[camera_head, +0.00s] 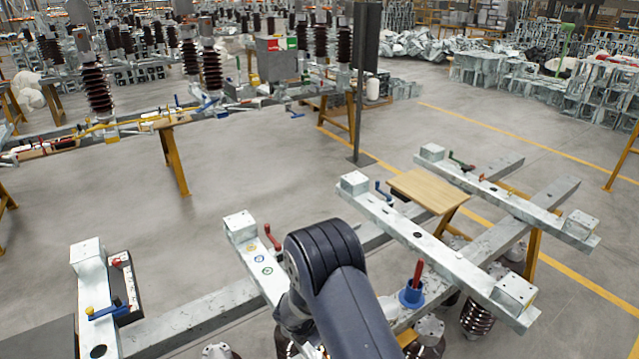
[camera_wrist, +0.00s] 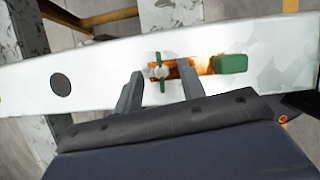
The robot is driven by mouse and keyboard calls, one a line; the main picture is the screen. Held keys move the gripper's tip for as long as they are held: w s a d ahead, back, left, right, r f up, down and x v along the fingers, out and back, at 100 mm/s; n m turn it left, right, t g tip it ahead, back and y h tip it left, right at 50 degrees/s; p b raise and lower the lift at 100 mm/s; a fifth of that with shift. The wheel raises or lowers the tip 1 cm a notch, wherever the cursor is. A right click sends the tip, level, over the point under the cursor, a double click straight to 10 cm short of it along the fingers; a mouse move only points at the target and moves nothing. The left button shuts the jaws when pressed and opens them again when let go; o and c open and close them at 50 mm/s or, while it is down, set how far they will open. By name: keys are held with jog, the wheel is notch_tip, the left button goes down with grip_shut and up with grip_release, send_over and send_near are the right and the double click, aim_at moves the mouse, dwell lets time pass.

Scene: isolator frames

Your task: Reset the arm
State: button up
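My dark arm (camera_head: 340,290) rises from the bottom middle of the head view and bends over at the elbow. My gripper is hidden there. In the wrist view my gripper (camera_wrist: 159,76) is open, with its two grey fingers apart over a white beam (camera_wrist: 100,82). A green-handled part (camera_wrist: 230,64) with a thin green crosspiece and an orange-brown patch lies on the beam. The crosspiece appears between the fingertips. I cannot tell whether the fingers touch it, and nothing appears gripped.
Steel isolator frames stand around the arm; a red-handled tool in a blue cup (camera_head: 412,294) is at right. A wooden board (camera_head: 428,190) lies behind. A dark post (camera_head: 362,90) stands further back. Open concrete floor (camera_head: 250,165) lies between the frames and the back row.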

jog(key=n, duration=0.2)
jog(key=n+y+p, duration=0.1)
jog(key=n, duration=0.1)
jog(key=n+t, duration=0.1)
jog(key=shift+s+d+n+y, duration=0.15)
jog(key=shift+d+n+y, duration=0.1)
jog(key=shift+n+y, duration=0.15)
jog(key=shift+d+n+t+y, duration=0.15)
jog(key=shift+n+y, duration=0.3)
jog(key=shift+n, duration=0.65)
jog(key=shift+a+n+t+y, duration=0.15)
jog(key=shift+n+y, duration=0.3)
jog(key=shift+n, duration=0.65)
jog(key=shift+d+n, duration=0.1)
jog(key=shift+n, duration=0.2)
